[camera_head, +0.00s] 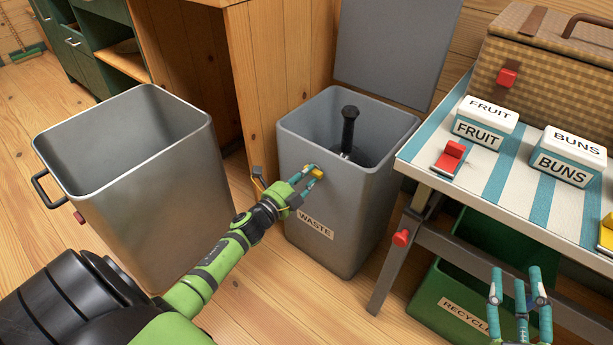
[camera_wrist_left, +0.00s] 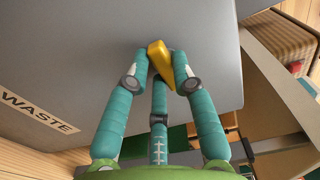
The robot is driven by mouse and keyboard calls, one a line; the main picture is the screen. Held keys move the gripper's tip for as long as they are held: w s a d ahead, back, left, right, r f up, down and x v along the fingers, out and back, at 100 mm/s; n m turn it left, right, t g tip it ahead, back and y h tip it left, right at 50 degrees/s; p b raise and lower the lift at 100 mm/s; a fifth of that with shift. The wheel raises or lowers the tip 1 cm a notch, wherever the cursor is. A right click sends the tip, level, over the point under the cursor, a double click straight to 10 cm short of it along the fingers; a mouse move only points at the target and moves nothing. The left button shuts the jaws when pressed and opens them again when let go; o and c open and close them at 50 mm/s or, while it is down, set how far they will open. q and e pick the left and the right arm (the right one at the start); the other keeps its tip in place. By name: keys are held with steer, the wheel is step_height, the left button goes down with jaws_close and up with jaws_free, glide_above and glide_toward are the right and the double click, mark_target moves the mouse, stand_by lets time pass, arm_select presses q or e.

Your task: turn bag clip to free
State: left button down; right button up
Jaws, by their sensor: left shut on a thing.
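A small yellow bag clip (camera_head: 317,173) sits against the front wall of the grey waste bin (camera_head: 350,207). My left gripper (camera_head: 312,176) is shut on the clip. In the left wrist view the yellow clip (camera_wrist_left: 158,60) lies between the teal fingertips (camera_wrist_left: 159,70), tilted, close to the bin's grey wall. Part of the clip is hidden behind the fingers. My right gripper (camera_head: 520,285) is open and empty at the lower right, with its fingers apart, in front of the striped table's legs.
A dark-handled tool (camera_head: 348,128) stands in the waste bin. A metal bin (camera_head: 130,190) is at the left. A striped table (camera_head: 510,180) at the right carries fruit and buns boxes, a red clip (camera_head: 450,158) and a basket (camera_head: 550,65). A green recycling bin (camera_head: 440,290) stands beneath.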

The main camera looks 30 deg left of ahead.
arm_select(q)
steer(key=c, duration=1)
jaws_free()
steer(key=shift+c, duration=0.2)
steer(key=s+a, duration=0.1)
steer(key=s, duration=1.1)
